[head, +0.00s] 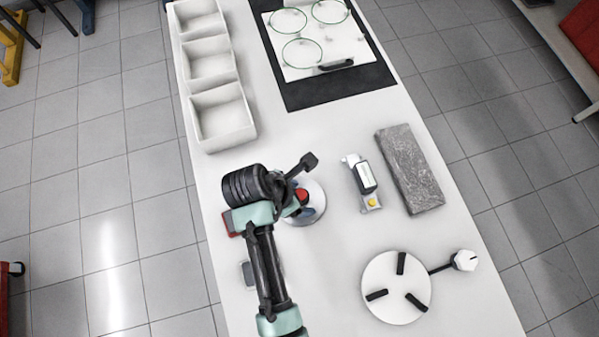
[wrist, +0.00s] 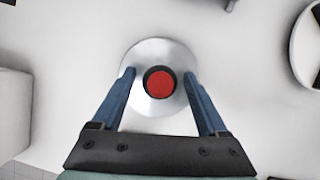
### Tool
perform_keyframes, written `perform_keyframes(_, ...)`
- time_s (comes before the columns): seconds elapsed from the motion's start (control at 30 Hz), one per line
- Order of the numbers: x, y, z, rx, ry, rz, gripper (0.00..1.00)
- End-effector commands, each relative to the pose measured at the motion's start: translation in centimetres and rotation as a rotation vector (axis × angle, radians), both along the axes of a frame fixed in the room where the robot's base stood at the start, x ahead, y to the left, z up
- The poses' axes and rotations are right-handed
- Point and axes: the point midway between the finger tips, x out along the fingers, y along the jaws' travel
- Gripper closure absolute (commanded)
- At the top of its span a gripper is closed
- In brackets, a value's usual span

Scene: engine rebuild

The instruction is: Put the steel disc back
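The steel disc (head: 315,212) lies on the white table below my gripper, partly hidden by my arm in the head view. In the wrist view the disc (wrist: 158,112) is a round silver plate with a red, black-ringed knob (wrist: 160,85) at its centre. My gripper (wrist: 159,74) is open, with one blue finger on each side of the knob. Both fingers overlap the disc in that view and show gaps to the knob. Their height above the disc is hard to tell.
A round white fixture with black bars (head: 383,305) stands front right. A grey stone block (head: 410,168) and a small device (head: 362,182) lie right of the disc. White bins (head: 222,120) stand back left. A white panel with green rings (head: 335,48) lies on a black mat (head: 290,95).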

Motion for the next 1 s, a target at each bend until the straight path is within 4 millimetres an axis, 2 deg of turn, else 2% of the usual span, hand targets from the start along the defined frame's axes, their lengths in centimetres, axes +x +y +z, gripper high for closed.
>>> perform_keyframes(0.37,0.0,0.1,0.6,0.000,-0.001,0.000,0.22)
perform_keyframes(0.47,-0.2,0.5,2.0,0.001,-0.003,0.001,0.22)
perform_keyframes(0.8,-1.6,2.9,8.6,0.001,-0.003,0.002,0.22)
perform_keyframes(1.0,-2.1,3.8,10.9,0.000,-0.002,0.002,0.22)
